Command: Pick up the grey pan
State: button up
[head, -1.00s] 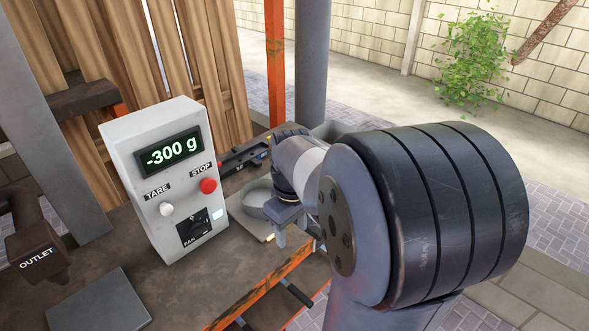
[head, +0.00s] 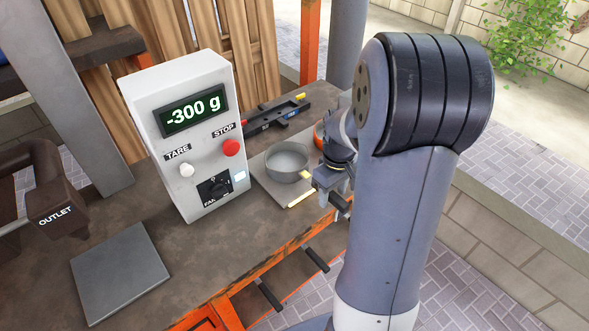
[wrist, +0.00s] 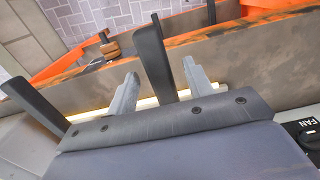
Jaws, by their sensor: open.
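The grey pan (head: 287,163) is a round, shallow, open vessel. In the head view it sits upright on a flat plate (head: 264,186) behind the white scale box. My gripper (head: 331,193) is just right of the pan, near the bench's edge, and apart from the pan's wall. It is open; in the wrist view its two grey fingers (wrist: 160,84) stand apart. A dark bar (wrist: 153,58) shows between them; I cannot tell whether it belongs to the pan. The pan's bowl is not recognisable in the wrist view.
The white scale box (head: 190,135) reads -300 g. A brown outlet (head: 60,185) and a grey square plate (head: 121,273) are at left. A black tool (head: 275,112) lies behind the pan. Dark bars (head: 315,259) jut out below the orange bench edge (head: 262,266).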

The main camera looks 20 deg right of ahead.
jog(key=shift+f, duration=0.9)
jog(key=shift+c, duration=0.2)
grip_shut()
